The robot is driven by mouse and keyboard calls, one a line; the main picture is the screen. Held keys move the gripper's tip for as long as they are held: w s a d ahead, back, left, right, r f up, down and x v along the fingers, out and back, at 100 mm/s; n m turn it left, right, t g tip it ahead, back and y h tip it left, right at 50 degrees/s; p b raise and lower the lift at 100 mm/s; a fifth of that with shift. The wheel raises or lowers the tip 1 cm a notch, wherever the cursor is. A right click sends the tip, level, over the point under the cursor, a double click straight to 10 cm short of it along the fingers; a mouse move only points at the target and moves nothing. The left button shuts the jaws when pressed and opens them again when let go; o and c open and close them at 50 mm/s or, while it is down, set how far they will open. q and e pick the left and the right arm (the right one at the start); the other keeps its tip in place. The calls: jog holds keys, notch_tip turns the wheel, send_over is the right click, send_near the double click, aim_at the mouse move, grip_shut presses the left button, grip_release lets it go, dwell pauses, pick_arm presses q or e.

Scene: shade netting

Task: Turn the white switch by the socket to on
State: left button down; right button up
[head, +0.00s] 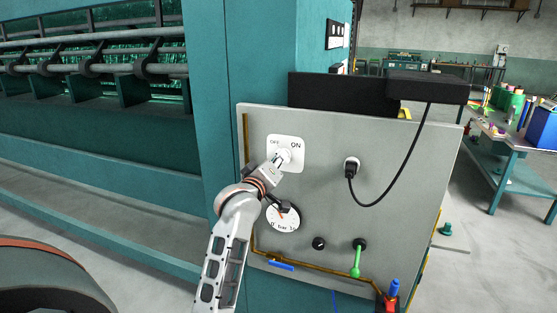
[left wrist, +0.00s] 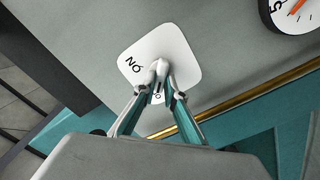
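The white switch (head: 284,156) is a small knob on a white square plate (head: 297,166) marked OFF at left and ON at right, on the upright grey panel. My left gripper (head: 278,162) is at the knob. In the left wrist view the knob (left wrist: 160,70) sits between the two fingertips (left wrist: 160,88), which are closed in on its sides; the plate appears turned around there, with ON at its left. The fingers partly hide the OFF mark and the knob's pointing direction is unclear. The socket (head: 352,163), with a black plug in it, is to the right. My right gripper is not in view.
A round dial (head: 283,217) is below the switch, beside my wrist. A black cable (head: 408,165) hangs from the plug's side. A black knob (head: 319,243), a green lever (head: 356,262) and brown piping are lower on the panel (head: 420,200).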

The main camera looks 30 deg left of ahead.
pick_arm(q)
jog(key=shift+m, duration=0.4)
jog(key=shift+w+d+m, duration=0.1)
jog(key=shift+d+m, duration=0.1)
jog(key=shift+m, duration=4.1)
jog(key=shift+d+m, duration=0.2)
jog(key=shift+m, duration=4.1)
jog(key=c, duration=2.1)
grip_release()
